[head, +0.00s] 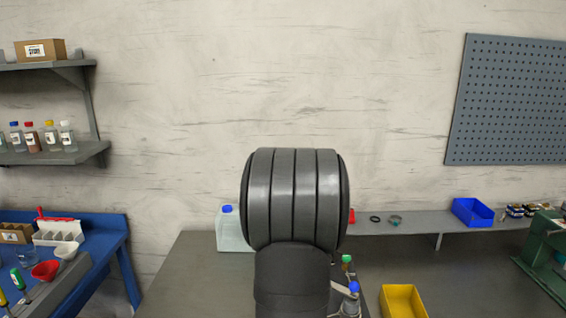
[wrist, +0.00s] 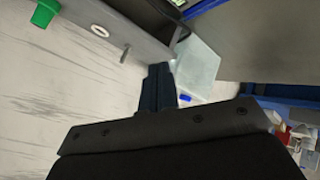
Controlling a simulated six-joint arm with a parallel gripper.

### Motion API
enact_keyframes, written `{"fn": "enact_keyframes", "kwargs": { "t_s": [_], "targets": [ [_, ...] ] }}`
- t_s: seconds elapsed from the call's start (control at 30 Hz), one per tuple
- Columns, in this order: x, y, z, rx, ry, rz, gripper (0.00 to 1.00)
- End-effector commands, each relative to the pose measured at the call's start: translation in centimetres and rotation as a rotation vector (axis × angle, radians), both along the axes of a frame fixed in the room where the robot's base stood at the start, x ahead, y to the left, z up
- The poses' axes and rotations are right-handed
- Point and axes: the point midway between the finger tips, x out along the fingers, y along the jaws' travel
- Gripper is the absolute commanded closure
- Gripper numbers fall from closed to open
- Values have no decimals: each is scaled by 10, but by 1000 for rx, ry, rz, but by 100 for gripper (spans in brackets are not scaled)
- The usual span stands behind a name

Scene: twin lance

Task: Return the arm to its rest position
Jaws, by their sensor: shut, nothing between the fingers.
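My gripper (wrist: 158,85) shows in the wrist view as two dark fingers held together, with nothing between them. Behind the fingertips are a pale translucent jug (wrist: 197,68) with a blue cap and the wall; I cannot tell the distance to them. In the head view my own dark arm link (head: 295,200) rises in the middle and hides part of the bench; the gripper itself does not show there.
A grey bench (head: 190,275) carries the jug (head: 232,232) left of my arm. Blue- and green-capped bottles and a yellow bin (head: 402,300) stand to its right. A blue bin (head: 472,211) sits on a ledge. A blue table (head: 100,235) is at left.

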Motion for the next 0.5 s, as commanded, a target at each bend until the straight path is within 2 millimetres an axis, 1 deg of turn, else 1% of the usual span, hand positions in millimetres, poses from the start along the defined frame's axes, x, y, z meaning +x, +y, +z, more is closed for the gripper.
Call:
{"fn": "enact_keyframes", "kwargs": {
  "t_s": [0.17,0.3,0.5],
  "targets": [
    [0,0,-13,2,1,-1,100],
    [0,0,-31,1,3,-1,100],
    [0,0,-52,0,2,-2,100]
  ]
}}
